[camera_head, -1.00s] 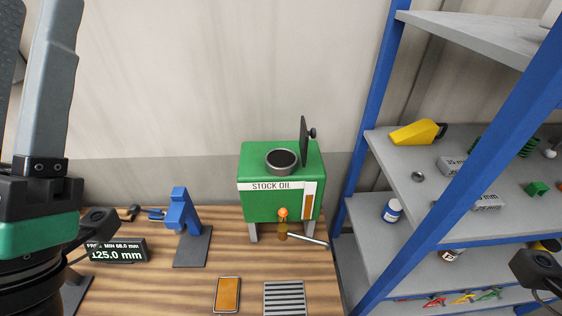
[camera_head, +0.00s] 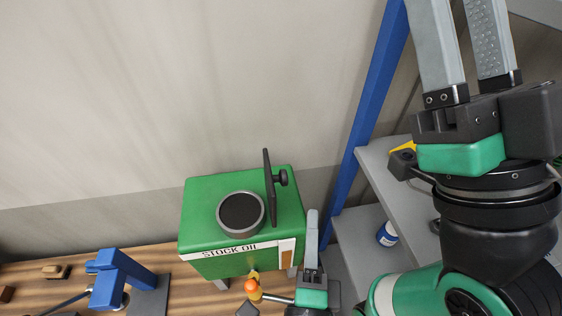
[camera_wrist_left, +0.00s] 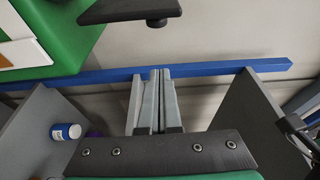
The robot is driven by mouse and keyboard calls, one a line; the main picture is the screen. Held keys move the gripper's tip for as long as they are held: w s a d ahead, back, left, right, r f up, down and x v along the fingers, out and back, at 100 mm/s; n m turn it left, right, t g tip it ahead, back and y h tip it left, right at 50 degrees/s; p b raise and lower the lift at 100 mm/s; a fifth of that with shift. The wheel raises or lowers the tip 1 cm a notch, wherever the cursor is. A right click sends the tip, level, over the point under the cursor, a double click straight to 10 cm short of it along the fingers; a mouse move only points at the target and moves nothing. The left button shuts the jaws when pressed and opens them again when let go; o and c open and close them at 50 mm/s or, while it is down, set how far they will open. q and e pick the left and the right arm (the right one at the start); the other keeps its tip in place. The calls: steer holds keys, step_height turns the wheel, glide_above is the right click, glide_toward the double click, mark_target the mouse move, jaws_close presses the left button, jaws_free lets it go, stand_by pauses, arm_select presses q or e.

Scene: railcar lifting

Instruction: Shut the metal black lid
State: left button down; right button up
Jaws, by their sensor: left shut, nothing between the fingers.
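The black metal lid (camera_head: 269,188) stands upright, open, on top of the green stock oil tank (camera_head: 200,215). It is beside the round dark opening (camera_head: 240,212), and its knob (camera_head: 281,178) faces right. My left gripper (camera_head: 313,213) is shut and empty just right of the tank's front, lower than the lid. In the left wrist view its closed fingers (camera_wrist_left: 159,75) are apart from the lid (camera_wrist_left: 115,10) and the knob (camera_wrist_left: 156,21). My right gripper (camera_head: 465,35) is large at the upper right, fingers apart and tips cut off.
A blue stand (camera_head: 122,275) is on the wooden table (camera_head: 40,290) at left. An orange knob (camera_head: 252,287) sticks out at the tank's front.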

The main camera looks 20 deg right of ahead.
arm_select(q)
steer(key=w+p, duration=0.2)
steer(key=w, duration=0.7)
steer(key=shift+r, duration=0.1)
stand_by(0.4)
